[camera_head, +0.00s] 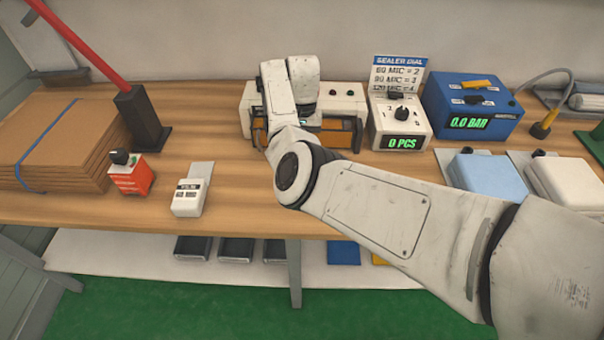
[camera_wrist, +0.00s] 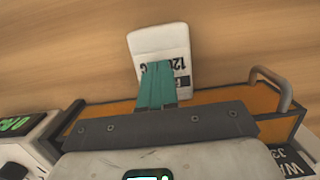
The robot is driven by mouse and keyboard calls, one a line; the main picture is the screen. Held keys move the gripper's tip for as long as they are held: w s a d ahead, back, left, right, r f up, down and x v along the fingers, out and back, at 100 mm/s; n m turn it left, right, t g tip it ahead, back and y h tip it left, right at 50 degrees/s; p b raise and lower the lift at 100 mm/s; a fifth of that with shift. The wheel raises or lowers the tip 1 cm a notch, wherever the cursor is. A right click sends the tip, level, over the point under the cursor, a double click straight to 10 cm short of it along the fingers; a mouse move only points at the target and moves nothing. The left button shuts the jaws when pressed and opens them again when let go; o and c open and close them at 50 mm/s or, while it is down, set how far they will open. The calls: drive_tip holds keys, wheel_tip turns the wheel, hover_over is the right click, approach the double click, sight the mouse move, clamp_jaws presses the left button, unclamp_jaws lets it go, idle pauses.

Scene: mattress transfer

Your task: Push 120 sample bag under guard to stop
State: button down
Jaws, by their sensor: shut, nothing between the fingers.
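The 120 sample bag (camera_wrist: 160,40) is a white pouch with black print, partly readable as "120". In the wrist view it lies at the sealer's front edge, its lower part covered by teal fingers. My gripper (camera_wrist: 158,83) is shut, its fingers overlapping the bag; whether they touch it I cannot tell. The sealer's amber guard (camera_wrist: 233,98) stretches beside the bag, with a dark riveted bar below it in the picture. In the head view the sealer (camera_head: 345,103) stands at the back, and my arm hides the gripper and bag. The stop is not clearly visible.
A counter box (camera_head: 399,120) showing 0 PCS and a blue pressure box (camera_head: 470,105) stand right of the sealer. A white labelled block (camera_head: 187,197), a red box (camera_head: 130,177) and cardboard (camera_head: 65,140) stand left. The wooden table (camera_head: 220,120) is clear left of the sealer.

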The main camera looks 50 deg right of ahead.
drive_tip(key=shift+s+d+f, duration=0.1)
drive_tip(key=shift+s+f, duration=0.05)
drive_tip(key=shift+f, duration=0.45)
drive_tip(key=shift+r+p, duration=0.65)
drive_tip(key=shift+p, duration=0.1)
drive_tip(key=shift+d+r, duration=0.1)
drive_tip(key=shift+d, duration=0.1)
wheel_tip(320, 180, up, 10)
drive_tip(key=w+d+b, duration=0.1)
drive_tip(key=shift+w+r, duration=0.15)
drive_tip(key=shift+w, duration=0.1)
drive_tip(key=shift+d, duration=0.1)
